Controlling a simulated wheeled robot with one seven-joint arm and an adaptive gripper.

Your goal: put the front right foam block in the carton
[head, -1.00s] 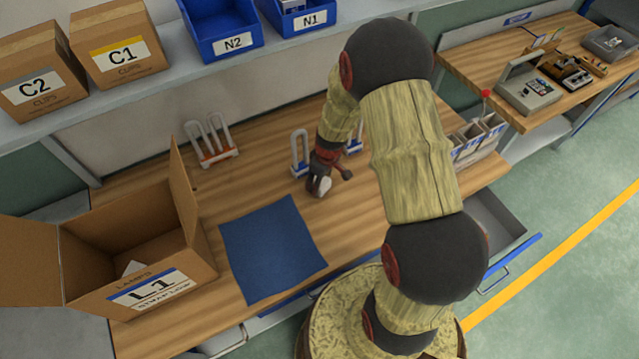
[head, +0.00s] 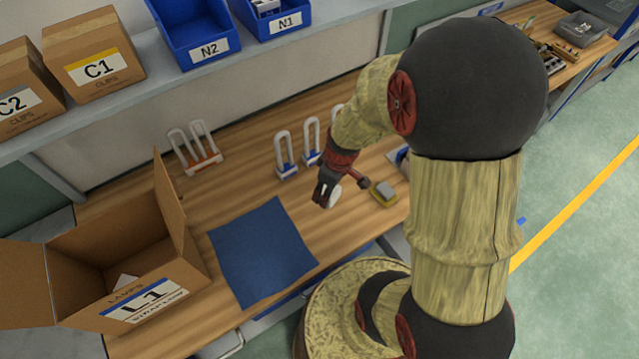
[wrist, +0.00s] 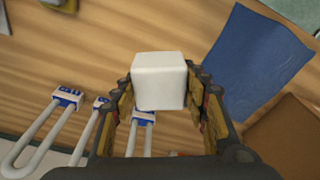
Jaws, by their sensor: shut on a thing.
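My gripper (head: 328,194) is shut on a white foam block (wrist: 159,80), held between its two fingers in the wrist view. In the head view the foam block (head: 334,196) shows as a small white shape at the fingertips, above the wooden bench. The open carton (head: 190,272), labelled L1, stands at the left of the bench, with its flaps up and out. A white piece shows inside it. In the wrist view a brown cardboard part (wrist: 285,138) lies at the lower right.
A blue mat (head: 262,250) lies between my gripper and the carton. U-shaped tubes on blue bases (head: 287,168) and an orange-based pair (head: 203,162) stand behind. A yellow and grey block (head: 384,192) lies right of my gripper. A shelf holds blue bins (head: 205,50) and boxes (head: 95,70).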

